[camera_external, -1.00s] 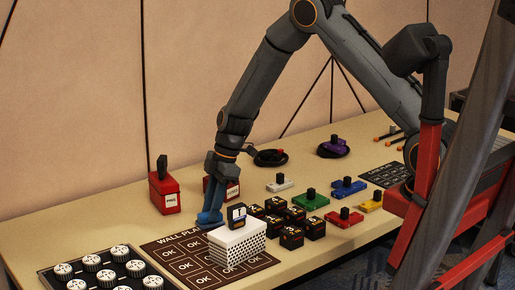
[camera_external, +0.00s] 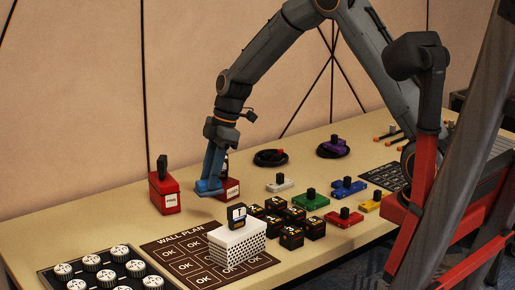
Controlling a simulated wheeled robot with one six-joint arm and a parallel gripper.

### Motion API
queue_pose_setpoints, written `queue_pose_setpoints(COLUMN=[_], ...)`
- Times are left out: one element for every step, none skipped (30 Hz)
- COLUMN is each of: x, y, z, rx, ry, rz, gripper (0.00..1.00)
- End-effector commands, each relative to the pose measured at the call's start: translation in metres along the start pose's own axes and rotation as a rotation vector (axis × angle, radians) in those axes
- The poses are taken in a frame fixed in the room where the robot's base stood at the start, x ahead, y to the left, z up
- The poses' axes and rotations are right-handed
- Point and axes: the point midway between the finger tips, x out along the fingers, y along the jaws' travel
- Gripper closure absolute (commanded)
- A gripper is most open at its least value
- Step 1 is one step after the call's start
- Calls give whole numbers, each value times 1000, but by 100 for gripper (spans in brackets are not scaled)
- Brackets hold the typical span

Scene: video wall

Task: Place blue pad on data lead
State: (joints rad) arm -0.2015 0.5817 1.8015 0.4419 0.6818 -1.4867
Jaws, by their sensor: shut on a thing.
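My gripper (camera_external: 210,179) is at the left of the table, its fingers pointing down and shut on a flat blue piece, which I take to be the blue pad (camera_external: 207,188). The fingers hide part of it. It is above the table, in front of and left of a red box. Two black coiled leads lie at the back of the table. One coiled lead (camera_external: 258,160) has a small red piece on it. The other coiled lead (camera_external: 322,152) has a purple piece with a black knob. Which one is the data lead cannot be told.
Red boxes (camera_external: 165,199) (camera_external: 233,190) stand near the gripper. A white perforated block (camera_external: 238,244) sits on the wall plan board (camera_external: 165,247), beside several black cubes (camera_external: 292,238). Several coloured knobbed blocks, including a blue one (camera_external: 347,188), lie right of centre.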

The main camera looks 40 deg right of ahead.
Motion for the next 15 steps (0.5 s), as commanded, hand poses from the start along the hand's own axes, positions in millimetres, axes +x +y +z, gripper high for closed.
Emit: queue_pose_setpoints(x=[-3, -6, -10, -15, -21, -30, -34, -40, -48, -55, -59, -66, -72, -77, -78], y=[0, 1, 1, 1, 1, 1, 1, 1, 1, 1, 1, 1, 1, 1, 5], z=[-1, -2, -4, -5, -7, -10, -11, -13, -15, -17, -19, -21, -23, -24, -21], rx=[-1, -1, 0, 0, 0, -1, -1, -1, -1, -1, -1, 0, 0, -1, 12], ry=[1, 1, 1, 2, 2, 3, 2, 2, 2, 2, 2, 2, 2, 2, -1], rz=[2, 2, 2, 2, 3, 5, 3, 3, 4, 3, 3, 3, 4, 4, 4], gripper=[94, 94, 94, 94, 94, 94, 94, 94, 94, 94, 94, 94, 94, 94, 94])
